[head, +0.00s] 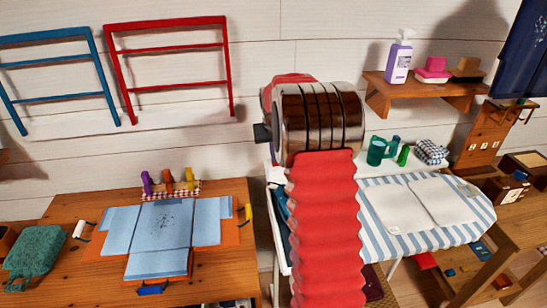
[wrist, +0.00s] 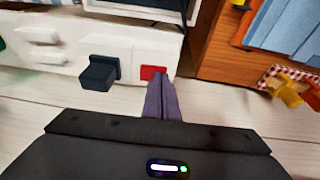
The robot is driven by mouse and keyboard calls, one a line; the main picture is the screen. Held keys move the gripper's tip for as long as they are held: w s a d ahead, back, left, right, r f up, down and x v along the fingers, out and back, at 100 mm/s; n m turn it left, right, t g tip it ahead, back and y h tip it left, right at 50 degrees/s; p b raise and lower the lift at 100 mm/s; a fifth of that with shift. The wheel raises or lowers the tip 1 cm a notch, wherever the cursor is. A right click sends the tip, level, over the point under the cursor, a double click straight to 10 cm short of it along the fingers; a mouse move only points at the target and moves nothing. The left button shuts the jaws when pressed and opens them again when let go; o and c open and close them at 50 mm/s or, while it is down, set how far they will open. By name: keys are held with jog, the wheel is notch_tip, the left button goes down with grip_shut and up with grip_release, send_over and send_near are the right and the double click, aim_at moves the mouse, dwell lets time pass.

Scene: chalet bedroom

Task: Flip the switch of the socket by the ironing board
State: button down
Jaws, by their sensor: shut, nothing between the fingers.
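In the wrist view a white socket panel (wrist: 135,45) carries a red switch (wrist: 153,73) and a dark plug or block (wrist: 100,73) to its left. My gripper (wrist: 159,82) shows its purple fingers shut and empty. Their tips overlap the right lower edge of the red switch in the picture; I cannot tell whether they touch it. In the head view the ironing board (head: 475,222) has a blue-and-white striped cover and stands right of my arm. My arm hides the socket and gripper there.
A shelf (head: 425,93) holds a pump bottle (head: 398,62). Blue (head: 60,65) and red (head: 170,47) racks hang on the wall.

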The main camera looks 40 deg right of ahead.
jog(key=w+v, duration=0.1)
jog(key=v, duration=1.1)
jog(key=shift+a+r, duration=0.15)
jog(key=shift+r, duration=0.35)
jog(key=c, duration=2.5)
grip_release()
jog(key=shift+o, duration=1.1)
jog(key=shift+f, duration=0.25)
jog(key=o, duration=0.4)
jog(key=d+f, duration=0.1)
jog(key=w+d+f, duration=0.1)
jog(key=shift+f, duration=0.3)
jog(key=o, duration=0.4)
jog(key=w+d+m, duration=0.1)
jog(key=d+f+m, duration=0.1)
jog(key=shift+w+d+m+g, duration=0.2)
jog(key=shift+w+m+g, duration=0.1)
jog(key=shift+w+g, duration=0.1)
jog(key=shift+o, duration=0.2)
jog(key=shift+s+d+r+m+g+y, duration=0.1)
jog(key=shift+r+m+g+y, duration=0.35)
jog(key=shift+m, duration=2.1)
jog(key=shift+s+d+r+m+g+y, duration=0.15)
jog(key=shift+r+m, duration=0.5)
jog(key=shift+m, duration=1.95)
jog(key=shift+s+d+r+m+g+y, duration=0.1)
jog(key=shift+r+m+g+y, duration=0.35)
jog(key=shift+m, duration=2.1)
jog(key=shift+r, duration=0.15)
